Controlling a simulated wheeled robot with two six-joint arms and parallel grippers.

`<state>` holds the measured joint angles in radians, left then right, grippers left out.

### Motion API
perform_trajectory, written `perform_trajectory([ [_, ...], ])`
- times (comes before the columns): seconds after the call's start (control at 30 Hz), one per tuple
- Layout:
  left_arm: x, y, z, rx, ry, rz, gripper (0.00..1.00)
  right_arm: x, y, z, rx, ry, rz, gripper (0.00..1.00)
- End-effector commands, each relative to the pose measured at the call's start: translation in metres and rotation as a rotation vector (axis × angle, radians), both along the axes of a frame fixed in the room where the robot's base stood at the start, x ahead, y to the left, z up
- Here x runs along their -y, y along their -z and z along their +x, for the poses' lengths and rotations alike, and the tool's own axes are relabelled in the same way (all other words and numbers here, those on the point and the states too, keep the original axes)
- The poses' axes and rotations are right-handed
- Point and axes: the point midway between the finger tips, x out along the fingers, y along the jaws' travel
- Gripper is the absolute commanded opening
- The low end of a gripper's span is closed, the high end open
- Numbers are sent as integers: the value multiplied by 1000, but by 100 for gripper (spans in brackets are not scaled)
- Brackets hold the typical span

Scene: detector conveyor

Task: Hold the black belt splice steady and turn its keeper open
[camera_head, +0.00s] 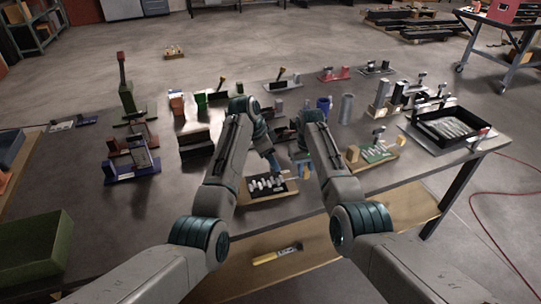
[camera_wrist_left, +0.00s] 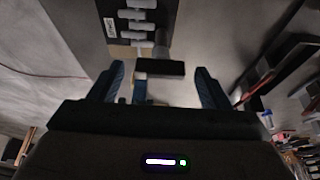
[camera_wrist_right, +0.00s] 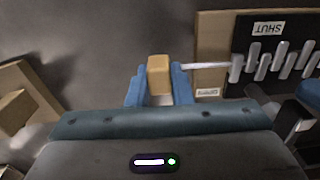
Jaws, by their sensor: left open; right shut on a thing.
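The black belt splice (camera_head: 262,187) lies on a wooden board at the table's front edge, with a row of silver loops. In the right wrist view the black plate (camera_wrist_right: 245,52) bears a label reading SHUT. My right gripper (camera_head: 305,171) is shut on a tan block (camera_wrist_right: 158,75) at the end of a pale rod (camera_wrist_right: 205,66) that runs to the loops. My left gripper (camera_head: 273,164) is open near the splice. In the left wrist view a dark bar (camera_wrist_left: 160,67) on a grey stem shows between its open fingers (camera_wrist_left: 162,88), without visible grip.
A green circuit board on a wooden base (camera_head: 377,153) stands to the right, near a black tray (camera_head: 455,140). Dark fixtures (camera_head: 195,148) stand to the left, and several devices fill the back. A yellow-handled tool (camera_head: 277,254) lies on the lower shelf.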

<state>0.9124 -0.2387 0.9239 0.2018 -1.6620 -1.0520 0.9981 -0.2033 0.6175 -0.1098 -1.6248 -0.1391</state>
Motion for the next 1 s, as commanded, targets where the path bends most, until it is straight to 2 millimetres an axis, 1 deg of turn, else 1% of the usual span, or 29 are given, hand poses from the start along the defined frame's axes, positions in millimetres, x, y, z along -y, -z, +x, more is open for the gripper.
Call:
perform_trajectory([
  [0.13,0,0,0,0,0,0,71,0,0,0,1,0,0,0],
  [0.27,0,0,0,0,0,0,45,0,0,0,1,0,0,0],
  [0.3,0,0,0,0,0,0,38,0,0,0,1,0,0,0],
  [0.37,0,-1,0,0,0,0,26,0,0,0,1,0,0,0],
  [0.67,0,0,0,1,-33,0,26,0,0,0,1,0,0,0],
  [0.87,0,-1,-1,2,-133,1,26,0,0,0,1,0,0,0],
  [1.0,1,0,-2,1,-241,0,26,0,0,0,0,0,0,0],
])
